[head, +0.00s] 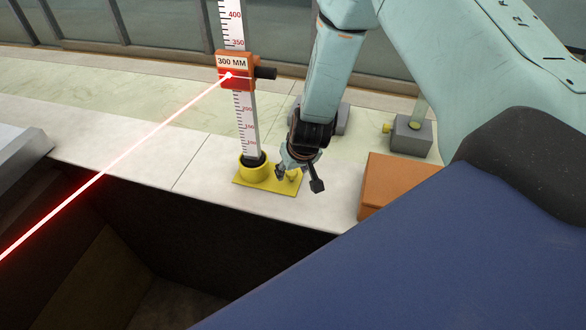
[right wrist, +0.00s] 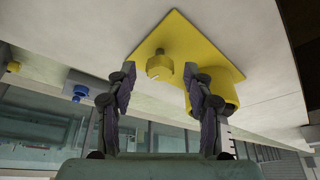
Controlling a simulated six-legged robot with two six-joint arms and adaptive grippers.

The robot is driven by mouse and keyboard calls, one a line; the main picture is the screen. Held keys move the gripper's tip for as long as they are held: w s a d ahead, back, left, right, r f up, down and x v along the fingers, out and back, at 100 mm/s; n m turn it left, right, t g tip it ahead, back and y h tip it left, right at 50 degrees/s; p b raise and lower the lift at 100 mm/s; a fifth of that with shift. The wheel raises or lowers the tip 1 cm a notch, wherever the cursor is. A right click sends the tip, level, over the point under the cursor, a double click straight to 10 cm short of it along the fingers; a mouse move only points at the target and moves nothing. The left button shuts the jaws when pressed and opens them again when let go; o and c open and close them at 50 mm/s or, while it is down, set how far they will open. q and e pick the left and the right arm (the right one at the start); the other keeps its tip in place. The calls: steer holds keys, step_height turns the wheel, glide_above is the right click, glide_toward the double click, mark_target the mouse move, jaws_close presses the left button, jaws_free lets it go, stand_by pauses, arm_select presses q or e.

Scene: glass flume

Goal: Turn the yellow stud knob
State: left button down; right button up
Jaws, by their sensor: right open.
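The yellow stud knob (right wrist: 159,66) stands on a yellow base plate (right wrist: 178,33) in the right wrist view, with a pale mark on its face. My right gripper (right wrist: 160,76) is open, with one finger to either side of the knob in that view. I cannot tell whether the fingertips reach around it or stop short; no contact is visible. In the head view the right gripper (head: 298,180) is over the right part of the yellow plate (head: 254,187) and partly covers the knob (head: 292,174). My left gripper is not in view.
A graduated staff (head: 246,125) rises from a yellow socket (head: 254,171) beside the gripper, carrying an orange block (head: 236,64) marked 300 MM, hit by a red beam. An orange box (head: 395,180) and a grey box (head: 411,136) with another yellow knob stand right. A dark pit (head: 150,230) opens in front.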

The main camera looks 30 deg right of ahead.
steer(key=v, duration=1.2)
stand_by(0.8)
